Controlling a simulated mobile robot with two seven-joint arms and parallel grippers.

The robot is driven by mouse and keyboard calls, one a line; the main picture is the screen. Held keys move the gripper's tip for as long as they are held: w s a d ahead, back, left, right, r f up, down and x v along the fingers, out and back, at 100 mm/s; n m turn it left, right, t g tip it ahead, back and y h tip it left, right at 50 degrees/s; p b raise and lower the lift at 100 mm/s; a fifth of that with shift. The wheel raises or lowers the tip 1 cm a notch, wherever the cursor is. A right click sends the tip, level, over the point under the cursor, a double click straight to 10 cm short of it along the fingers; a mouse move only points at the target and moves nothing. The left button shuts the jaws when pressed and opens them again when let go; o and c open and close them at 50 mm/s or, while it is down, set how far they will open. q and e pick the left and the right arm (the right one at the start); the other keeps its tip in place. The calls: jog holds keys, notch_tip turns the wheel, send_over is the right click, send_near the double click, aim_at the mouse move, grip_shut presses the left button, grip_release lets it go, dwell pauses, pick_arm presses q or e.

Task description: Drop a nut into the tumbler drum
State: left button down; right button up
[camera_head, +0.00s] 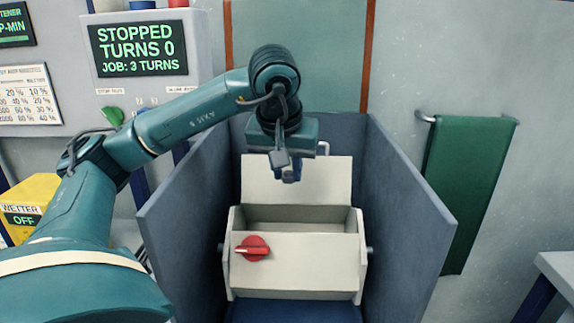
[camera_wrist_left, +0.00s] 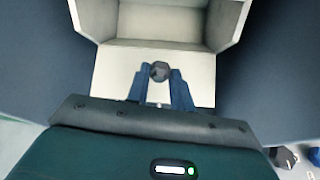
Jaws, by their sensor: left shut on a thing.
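The tumbler drum (camera_head: 298,280) is a cream box between grey-blue side panels, with its lid (camera_head: 290,192) raised at the back and its top open. A red knob (camera_head: 254,249) is on its front. My left gripper (camera_head: 289,176) points down in front of the raised lid, above the opening. In the left wrist view, the blue fingers of the left gripper (camera_wrist_left: 160,80) are shut on a small grey nut (camera_wrist_left: 160,70). The drum's opening (camera_wrist_left: 164,60) shows beyond the nut. The drum's inside looks empty where visible. My right gripper is not in view.
Side panels (camera_head: 183,212) and (camera_head: 412,215) enclose the drum closely on both sides. A control screen (camera_head: 138,48) reads STOPPED, TURNS 0, JOB: 3 TURNS. A yellow box (camera_head: 28,192) marked OFF is at left. A green towel (camera_head: 462,190) hangs at right.

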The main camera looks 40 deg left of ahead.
pick_arm(q)
jog(key=shift+f, duration=0.2)
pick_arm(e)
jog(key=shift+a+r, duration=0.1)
pick_arm(q)
jog(key=c, duration=1.1)
grip_release()
jog(key=shift+c, duration=0.2)
jog(key=shift+r, duration=0.1)
jog(key=shift+s+d+r, duration=0.1)
jog(key=shift+r, duration=0.25)
jog(key=p+v, duration=0.5)
jog(key=v, duration=0.7)
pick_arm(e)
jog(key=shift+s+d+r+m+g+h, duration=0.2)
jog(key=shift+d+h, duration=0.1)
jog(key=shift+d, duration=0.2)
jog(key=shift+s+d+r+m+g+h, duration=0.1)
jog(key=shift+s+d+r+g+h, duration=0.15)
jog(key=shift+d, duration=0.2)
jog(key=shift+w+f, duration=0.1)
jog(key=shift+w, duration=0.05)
